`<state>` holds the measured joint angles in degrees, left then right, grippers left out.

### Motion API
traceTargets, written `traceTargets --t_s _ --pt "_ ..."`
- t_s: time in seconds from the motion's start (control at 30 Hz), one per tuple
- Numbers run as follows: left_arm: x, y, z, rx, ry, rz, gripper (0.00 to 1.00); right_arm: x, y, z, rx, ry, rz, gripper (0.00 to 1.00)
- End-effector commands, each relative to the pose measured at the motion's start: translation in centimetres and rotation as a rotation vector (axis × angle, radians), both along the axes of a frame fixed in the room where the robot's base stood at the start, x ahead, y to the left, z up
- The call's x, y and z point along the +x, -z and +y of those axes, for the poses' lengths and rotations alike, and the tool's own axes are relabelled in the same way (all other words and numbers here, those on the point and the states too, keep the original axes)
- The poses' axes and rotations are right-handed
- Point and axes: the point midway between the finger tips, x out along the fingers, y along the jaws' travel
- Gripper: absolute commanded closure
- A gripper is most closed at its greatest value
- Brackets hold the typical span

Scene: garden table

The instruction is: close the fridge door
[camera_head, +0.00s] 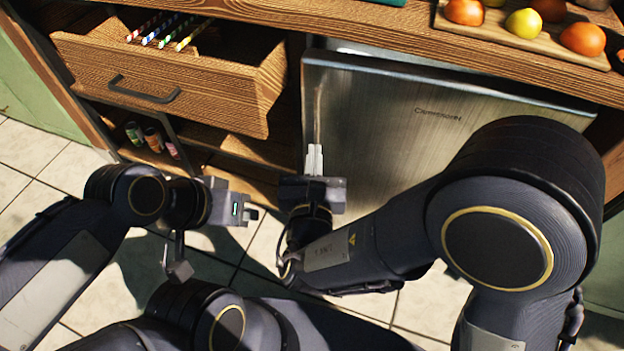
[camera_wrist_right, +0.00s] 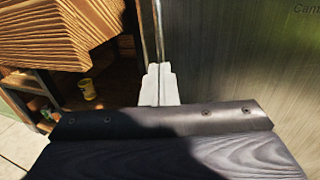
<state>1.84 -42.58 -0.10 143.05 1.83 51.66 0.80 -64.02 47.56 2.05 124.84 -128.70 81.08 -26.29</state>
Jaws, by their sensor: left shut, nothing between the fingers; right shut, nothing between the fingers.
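The fridge door (camera_head: 400,125) is a brushed silver panel under the counter in the head view. Its left side stands out from the cabinet, with a gap behind its top edge, so it is ajar. My right gripper (camera_head: 314,150) is shut and empty, its pale fingers at the door's left edge. In the right wrist view the fingers (camera_wrist_right: 159,75) point along that edge, beside the door (camera_wrist_right: 235,55); I cannot tell whether they touch it. My left gripper (camera_head: 254,213) appears shut and empty, low and left of the door, over the floor.
An open wooden drawer (camera_head: 210,90) with striped sticks juts out left of the fridge. Below it a shelf holds small bottles (camera_head: 153,139). A board (camera_head: 520,36) with fruit lies on the counter (camera_head: 380,28). Tiled floor (camera_head: 70,170) is free at the left.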

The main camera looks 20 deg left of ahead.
Motion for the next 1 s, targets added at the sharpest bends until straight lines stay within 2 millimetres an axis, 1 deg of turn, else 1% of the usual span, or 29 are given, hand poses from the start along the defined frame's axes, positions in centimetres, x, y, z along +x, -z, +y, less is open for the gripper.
traceTargets --t_s 0.03,0.1,0.2,0.3,0.43,0.73,0.8,0.87,1.0 --pt "0.0 0.2 0.0 0.000 0.000 0.000 1.00 1.1 0.1 0.2 0.002 0.003 0.001 1.00" --pt "0.0 0.4 0.0 0.000 0.000 0.000 1.00 2.2 0.1 0.5 0.002 0.003 0.001 1.00" --pt "0.0 0.5 0.0 0.000 0.000 0.000 1.00 3.5 0.1 0.9 0.001 0.003 0.001 1.00" --pt "0.0 0.6 0.0 0.001 0.000 0.000 1.00 4.3 0.1 1.2 0.001 0.001 0.000 1.00" --pt "0.0 0.7 0.0 0.001 0.000 0.000 1.00 4.8 0.1 1.3 -0.001 0.000 0.002 1.00" --pt "0.0 0.7 0.0 0.001 0.000 0.000 1.00 4.9 0.0 1.4 0.000 0.000 0.001 1.00" --pt "0.0 0.7 0.0 0.001 0.000 0.000 1.00 5.2 0.1 1.5 0.001 0.007 0.000 1.00" --pt "0.0 0.9 0.0 0.001 0.000 0.000 1.00 6.0 0.1 1.7 0.002 0.024 0.000 1.00" --pt "0.0 1.2 0.0 0.001 0.000 0.000 1.00 8.9 0.1 2.3 0.004 0.085 -0.001 1.00"
